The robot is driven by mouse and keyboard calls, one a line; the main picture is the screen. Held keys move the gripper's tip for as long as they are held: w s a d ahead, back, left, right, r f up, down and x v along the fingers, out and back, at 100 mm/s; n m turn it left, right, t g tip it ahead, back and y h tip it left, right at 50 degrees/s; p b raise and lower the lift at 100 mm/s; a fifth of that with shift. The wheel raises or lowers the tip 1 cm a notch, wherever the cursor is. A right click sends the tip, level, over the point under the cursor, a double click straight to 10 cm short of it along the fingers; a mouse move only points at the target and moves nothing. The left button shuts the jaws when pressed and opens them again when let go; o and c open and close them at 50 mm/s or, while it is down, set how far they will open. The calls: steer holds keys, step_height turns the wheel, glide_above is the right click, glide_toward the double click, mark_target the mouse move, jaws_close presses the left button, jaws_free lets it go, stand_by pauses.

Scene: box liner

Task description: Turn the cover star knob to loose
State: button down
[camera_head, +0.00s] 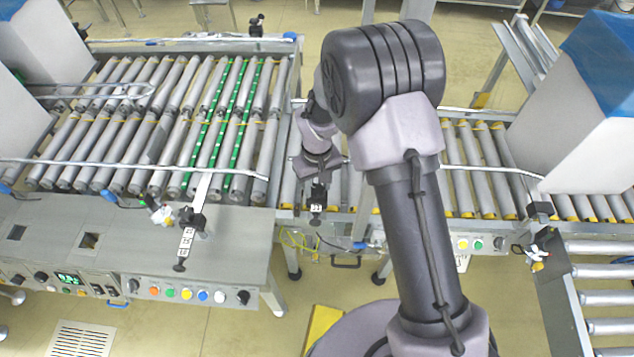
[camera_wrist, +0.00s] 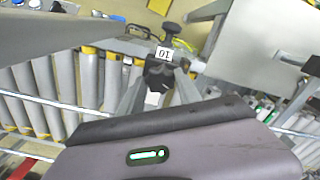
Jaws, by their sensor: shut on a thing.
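My gripper (camera_head: 318,182) reaches down at the edge of the middle conveyor, left of my forearm in the head view. In the wrist view, its two grey fingers (camera_wrist: 159,80) close in on a dark fitting, which I take to be the cover star knob (camera_wrist: 158,70). The fingers partly hide it, so its star shape and turned position cannot be read. A white tag marked 10 (camera_wrist: 163,53) sits beside it, with a black round-headed knob (camera_wrist: 172,29) beyond. The tag (camera_head: 316,207) also shows small in the head view.
A similar tagged fitting (camera_head: 187,240) stands on the grey control bench (camera_head: 235,262) at left. Roller conveyors (camera_head: 150,130) lie behind it. A white box with a blue top (camera_head: 575,130) stands at right. Metal guide rails (camera_head: 110,163) cross the rollers. Hoses lie under the gripper area.

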steer(key=n+p, duration=0.1)
steer(key=n, duration=0.4)
steer(key=shift+r+n+p, duration=0.1)
steer(key=shift+n+p, duration=0.2)
steer(key=shift+p, duration=0.1)
steer(key=n+p, duration=0.1)
steer(key=n, duration=0.3)
steer(key=n+p, duration=0.1)
steer(key=n, duration=0.4)
steer(key=shift+p, duration=0.3)
steer(key=n+p, duration=0.1)
steer(key=n, duration=0.3)
steer(key=shift+w+n, duration=0.1)
steer(key=shift+n, duration=0.2)
steer(key=c, duration=0.8)
jaws_free()
steer(key=shift+c, duration=0.2)
